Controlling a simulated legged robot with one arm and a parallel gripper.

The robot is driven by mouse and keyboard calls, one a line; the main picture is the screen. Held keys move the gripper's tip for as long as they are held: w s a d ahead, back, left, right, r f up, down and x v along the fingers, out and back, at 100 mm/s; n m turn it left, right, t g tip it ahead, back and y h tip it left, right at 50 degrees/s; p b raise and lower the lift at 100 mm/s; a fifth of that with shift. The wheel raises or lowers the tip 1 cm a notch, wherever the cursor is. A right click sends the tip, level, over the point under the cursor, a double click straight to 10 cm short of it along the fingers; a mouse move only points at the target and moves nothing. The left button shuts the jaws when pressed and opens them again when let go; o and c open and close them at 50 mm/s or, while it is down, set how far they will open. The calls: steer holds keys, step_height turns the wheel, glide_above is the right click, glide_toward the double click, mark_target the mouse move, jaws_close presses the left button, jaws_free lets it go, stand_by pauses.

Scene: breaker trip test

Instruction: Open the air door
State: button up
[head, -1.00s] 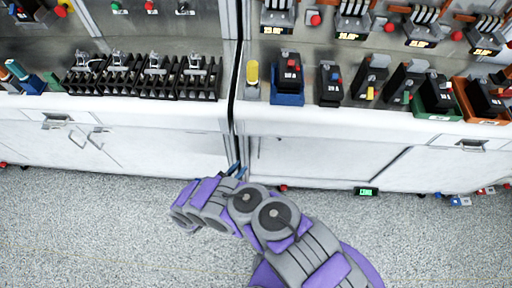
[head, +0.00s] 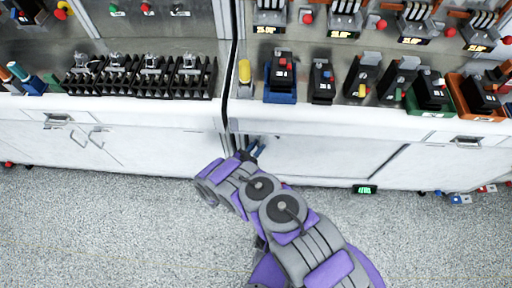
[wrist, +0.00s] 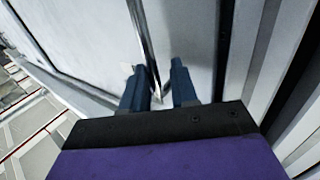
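The lower right cabinet front has a white door panel (head: 325,155) that looks closed; I take it as the air door. My gripper (head: 257,148) is near the upper left part of this panel, close to the seam between the two cabinets. In the wrist view my gripper (wrist: 161,82) has two blue fingers apart, pointing at the white surface. A thin metal bar (wrist: 143,30), which looks like a handle, runs down the panel and ends between the fingertips. I cannot tell whether the fingers touch it. In the head view my gripper and arm hide this spot.
A counter above carries black breakers (head: 322,82) and a yellow cylinder (head: 244,72). A small green-lit display (head: 365,189) sits at the cabinet's foot. The grey speckled floor (head: 100,235) in front is clear.

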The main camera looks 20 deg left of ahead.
steer(key=shift+s+a+f, duration=0.1)
steer(key=shift+a+f, duration=0.05)
steer(key=shift+a, duration=0.5)
jaws_close()
steer(key=shift+d, duration=0.2)
